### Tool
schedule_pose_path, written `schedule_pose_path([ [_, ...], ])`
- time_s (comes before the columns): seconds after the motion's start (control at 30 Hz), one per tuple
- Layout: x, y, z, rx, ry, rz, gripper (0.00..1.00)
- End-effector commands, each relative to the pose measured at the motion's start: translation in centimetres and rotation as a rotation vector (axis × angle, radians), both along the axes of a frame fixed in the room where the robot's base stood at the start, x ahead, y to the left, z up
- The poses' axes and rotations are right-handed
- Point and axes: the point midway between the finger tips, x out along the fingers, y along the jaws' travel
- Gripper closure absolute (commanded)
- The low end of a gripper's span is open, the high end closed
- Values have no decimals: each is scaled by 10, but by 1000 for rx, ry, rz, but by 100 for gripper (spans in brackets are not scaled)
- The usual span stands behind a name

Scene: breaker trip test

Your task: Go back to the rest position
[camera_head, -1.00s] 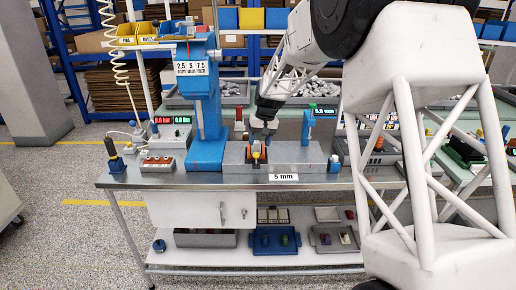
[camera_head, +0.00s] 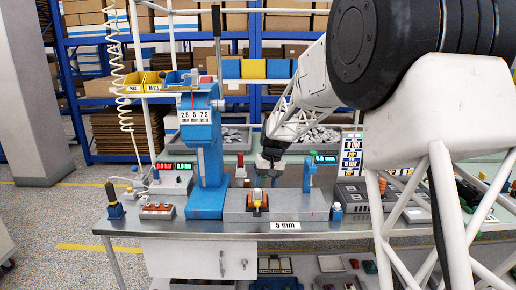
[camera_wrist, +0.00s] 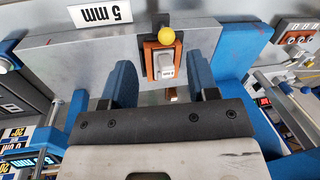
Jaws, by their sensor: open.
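My gripper (camera_head: 272,160) hangs from my white arm just above and behind the grey block of the fixture (camera_head: 290,203) on the metal table. In the wrist view my gripper (camera_wrist: 165,82) shows two blue fingers wide apart with nothing held between them. An orange holder with a small grey-white breaker (camera_wrist: 164,65) and a yellow knob (camera_wrist: 167,35) sits on the block, past the fingertips. The same orange holder (camera_head: 258,205) shows in the head view at the block's front. The fingers are apart from the breaker as far as I can see.
A blue press (camera_head: 207,150) stands left of the block. A blue gauge stand (camera_head: 309,180) rises at its right. A red-button box (camera_head: 157,211) and a display unit (camera_head: 172,178) stand at the left. My arm hides much of the right side.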

Motion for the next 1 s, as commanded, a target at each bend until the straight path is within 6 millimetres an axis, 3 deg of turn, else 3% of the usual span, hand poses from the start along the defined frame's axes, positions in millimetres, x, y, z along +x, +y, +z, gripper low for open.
schedule_pose_path([
  [0.4, -92, -42, 57, -31, -48, -43, 46],
  [1.0, -243, -95, 100, -80, -115, -107, 46],
])
